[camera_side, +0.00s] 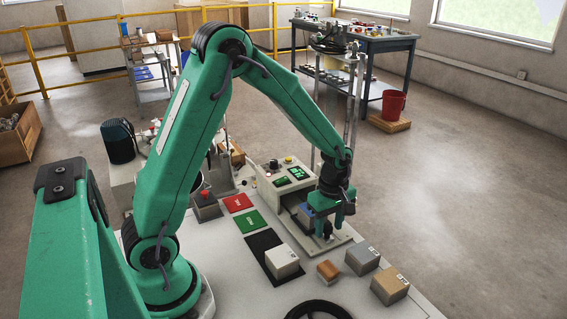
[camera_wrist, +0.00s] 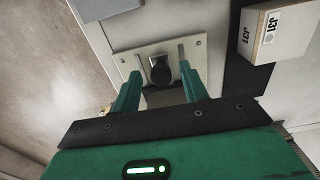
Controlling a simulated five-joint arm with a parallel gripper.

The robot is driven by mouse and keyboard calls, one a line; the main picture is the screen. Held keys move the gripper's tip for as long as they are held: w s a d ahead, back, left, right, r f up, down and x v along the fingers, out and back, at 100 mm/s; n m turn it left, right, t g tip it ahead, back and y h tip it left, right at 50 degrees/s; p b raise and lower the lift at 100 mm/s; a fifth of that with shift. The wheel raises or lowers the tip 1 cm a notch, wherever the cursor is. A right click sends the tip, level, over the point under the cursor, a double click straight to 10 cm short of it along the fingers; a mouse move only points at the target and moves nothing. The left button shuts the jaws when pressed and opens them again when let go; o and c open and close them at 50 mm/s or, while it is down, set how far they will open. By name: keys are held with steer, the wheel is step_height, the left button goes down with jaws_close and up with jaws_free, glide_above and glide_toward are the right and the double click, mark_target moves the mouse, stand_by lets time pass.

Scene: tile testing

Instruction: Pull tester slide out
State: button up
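The tester (camera_side: 280,182) is a pale box with green displays, standing on the bench near its back. Its slide plate (camera_wrist: 130,60) is pale with screws and carries an upright black knob (camera_wrist: 160,72). My green gripper (camera_side: 336,222) is at the front of the tester, pointing down over the slide. In the wrist view my gripper (camera_wrist: 160,74) is open, with one finger on each side of the knob. Gaps show between the knob and both fingers. In the side view my gripper hides much of the slide and the knob.
A white block (camera_side: 282,262) sits on a black pad (camera_side: 262,243), beside green (camera_side: 250,221) and red (camera_side: 238,203) pads. An orange-brown block (camera_side: 328,271), a grey block (camera_side: 362,258) and a tan block (camera_side: 390,285) stand on the bench's front right. A black ring (camera_side: 318,307) lies at the front edge.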

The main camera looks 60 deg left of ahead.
stand_by(0.3)
steer(key=shift+r, duration=2.95)
steer(key=shift+s+r+m, duration=0.25)
steer(key=shift+r+m, duration=0.05)
steer(key=shift+r, duration=0.2)
steer(key=s+d+r+m+t, duration=0.1)
steer(key=s+r+m+t, duration=0.4)
steer(key=s+r+m, duration=0.9)
steer(key=shift+s+d+m+t, duration=0.3)
steer(key=shift+s+m, duration=1.4)
